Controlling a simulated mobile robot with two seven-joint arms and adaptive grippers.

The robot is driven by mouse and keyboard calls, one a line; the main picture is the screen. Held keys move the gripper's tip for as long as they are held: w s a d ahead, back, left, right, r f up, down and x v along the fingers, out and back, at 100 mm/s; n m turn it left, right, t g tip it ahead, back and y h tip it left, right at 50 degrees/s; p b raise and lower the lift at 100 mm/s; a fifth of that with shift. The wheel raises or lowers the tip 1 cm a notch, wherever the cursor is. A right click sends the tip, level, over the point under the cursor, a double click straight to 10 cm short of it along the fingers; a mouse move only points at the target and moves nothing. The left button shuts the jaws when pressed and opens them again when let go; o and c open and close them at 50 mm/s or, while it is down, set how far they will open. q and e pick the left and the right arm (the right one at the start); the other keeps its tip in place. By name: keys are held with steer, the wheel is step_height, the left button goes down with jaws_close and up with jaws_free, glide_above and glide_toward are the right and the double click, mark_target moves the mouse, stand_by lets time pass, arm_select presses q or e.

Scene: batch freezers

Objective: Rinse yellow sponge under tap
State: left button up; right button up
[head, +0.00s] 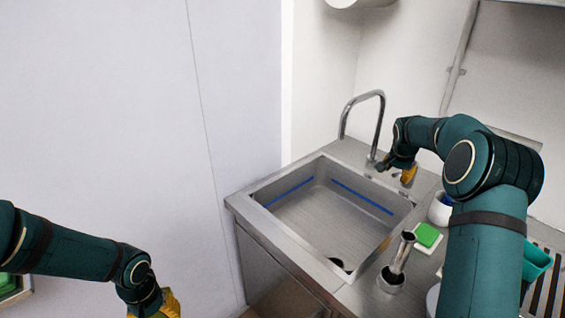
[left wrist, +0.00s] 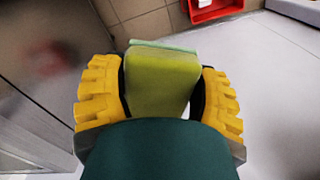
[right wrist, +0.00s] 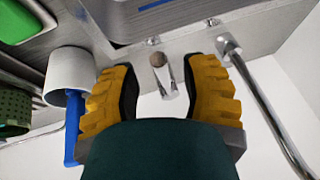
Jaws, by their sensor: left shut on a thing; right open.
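The yellow sponge (left wrist: 162,85), with a thin green layer on one side, sits between the yellow fingers of my left gripper (left wrist: 160,90) in the left wrist view. That gripper is shut on it. In the head view my left gripper (head: 163,304) is at the bottom left, outside the sink; the sponge is not clear there. The sink basin (head: 315,215) is empty. The curved steel tap (head: 379,120) stands at its back corner. My right gripper (head: 398,172) is open beside the tap; in the right wrist view the small tap lever (right wrist: 164,78) shows between its fingers.
A green sponge (head: 427,234) lies on a white dish on the right counter, near an upright steel tube (head: 403,252). A white cup (right wrist: 70,72) with a blue-handled tool is left of my right fingers. A red bin (left wrist: 212,9) is on the floor.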

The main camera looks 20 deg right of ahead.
steer(key=shift+x, duration=1.35)
steer(key=shift+o, duration=0.3)
steer(key=shift+r, duration=0.1)
jaws_close()
